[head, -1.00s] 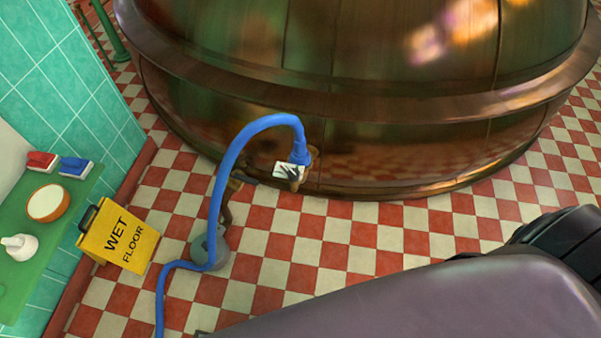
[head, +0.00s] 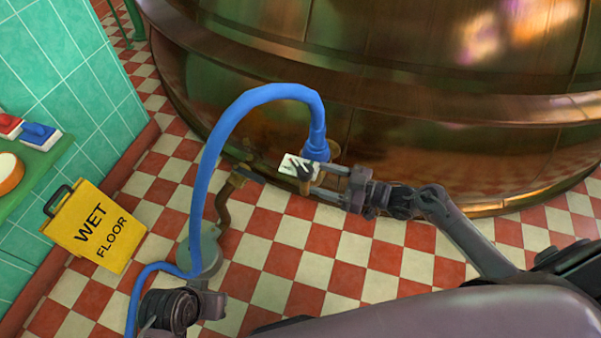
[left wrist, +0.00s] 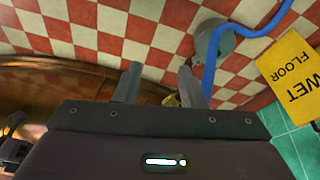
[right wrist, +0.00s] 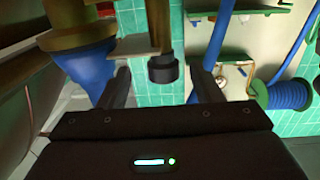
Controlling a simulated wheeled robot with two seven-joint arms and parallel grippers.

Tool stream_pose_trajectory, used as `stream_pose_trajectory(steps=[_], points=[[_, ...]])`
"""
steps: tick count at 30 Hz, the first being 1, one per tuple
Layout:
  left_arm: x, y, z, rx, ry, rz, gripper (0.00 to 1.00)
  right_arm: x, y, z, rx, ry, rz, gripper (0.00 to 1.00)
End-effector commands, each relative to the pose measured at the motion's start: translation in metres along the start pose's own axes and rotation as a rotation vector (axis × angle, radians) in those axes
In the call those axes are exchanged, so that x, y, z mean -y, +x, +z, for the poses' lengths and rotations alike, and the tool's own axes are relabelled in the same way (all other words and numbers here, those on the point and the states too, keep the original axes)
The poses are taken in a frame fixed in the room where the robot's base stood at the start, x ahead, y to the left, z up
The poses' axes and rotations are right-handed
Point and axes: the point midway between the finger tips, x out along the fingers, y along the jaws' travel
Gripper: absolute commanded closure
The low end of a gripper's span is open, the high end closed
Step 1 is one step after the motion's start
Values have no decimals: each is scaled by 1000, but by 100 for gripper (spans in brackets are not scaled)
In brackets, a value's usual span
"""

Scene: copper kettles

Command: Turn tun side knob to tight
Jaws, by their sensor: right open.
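The copper tun (head: 420,120) fills the back of the head view. Low on its side, a dark knob (head: 303,170) sits by a small white plate (head: 291,163), just below the blue hose's end (head: 317,145). In the right wrist view the black knob (right wrist: 163,69) hangs on a brass stem between the finger lines. My right gripper (head: 328,182) is open, its fingers pointing left at the knob; contact cannot be told. My left gripper shows open and empty in the left wrist view (left wrist: 158,85), above the floor. Plate markings are too small to read.
The blue hose (head: 205,165) arches left of the knob and runs down past a grey round floor fitting (head: 205,258). A brass outlet (head: 228,185) sticks out nearby. A yellow wet floor sign (head: 95,228) and a green shelf (head: 40,160) are at left.

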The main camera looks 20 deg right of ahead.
Motion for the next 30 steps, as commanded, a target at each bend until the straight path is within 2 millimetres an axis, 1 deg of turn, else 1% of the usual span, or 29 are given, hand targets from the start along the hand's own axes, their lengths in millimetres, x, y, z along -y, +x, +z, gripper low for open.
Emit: stream_pose_trajectory(steps=[3,5,8,15,18,22,30], points=[[-1,-8,-2,-8,5,0,64,3,3,-8,-28,-10,-33,41],[-2,-10,-3,-11,6,1,64,4,8,-10,-33,-10,-37,41],[-3,-9,-4,-21,9,4,64,4,21,-11,-34,-10,-35,41],[-8,-5,-8,-55,18,12,64,5,60,-12,-33,-10,-34,41],[-9,-5,-9,-68,21,15,64,5,70,-11,-30,-9,-33,41],[-10,-4,-11,-77,22,17,64,6,78,-12,-30,-9,-33,41],[-10,-5,-11,-79,23,18,64,6,80,-12,-28,-9,-33,41]])
